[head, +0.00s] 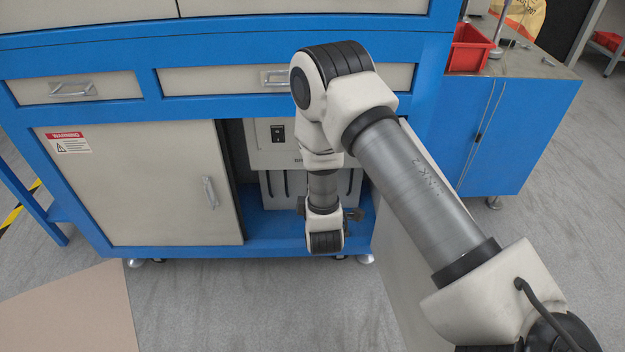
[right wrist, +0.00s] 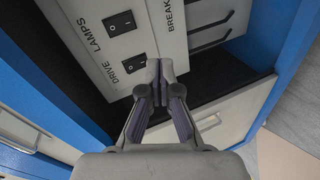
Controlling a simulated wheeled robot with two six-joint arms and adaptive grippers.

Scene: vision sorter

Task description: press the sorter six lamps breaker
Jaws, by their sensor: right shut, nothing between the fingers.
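A grey switch panel (right wrist: 85,45) sits inside the blue cabinet's open bay. In the right wrist view it carries a black rocker switch marked LAMPS (right wrist: 119,23) and another marked DRIVE (right wrist: 134,63). A partly cut-off BREAK label (right wrist: 168,14) lies to their right. My right gripper (right wrist: 160,68) is shut and empty, its tips in front of the panel, just right of the DRIVE switch; I cannot tell whether they touch. My left gripper is not in view.
A closed door (head: 140,180) with a warning label borders the bay on the left. An open door panel (head: 392,235) stands at its right, partly behind my arm. A slotted grey unit (head: 277,188) sits below the panel. A red bin (head: 467,48) stands at the upper right.

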